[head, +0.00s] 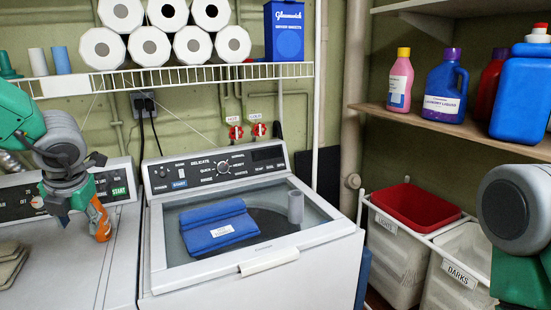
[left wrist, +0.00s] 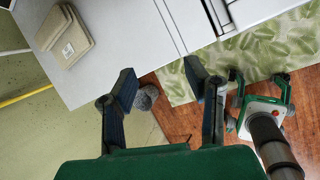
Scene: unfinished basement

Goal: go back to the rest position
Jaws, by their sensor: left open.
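My left gripper (head: 82,218) hangs over the left machine's white top, beside the washing machine, in the head view. In the left wrist view its two dark fingers (left wrist: 160,82) are spread apart, with nothing held between them.
The washing machine (head: 157,275) has a blue folded cloth (head: 215,227) and a grey cylinder (head: 296,207) on its lid. Folded beige cloths (head: 10,268) lie far left. A wire shelf (head: 200,75) hangs above; a bottle shelf (head: 425,124) and laundry bins (head: 398,262) stand right.

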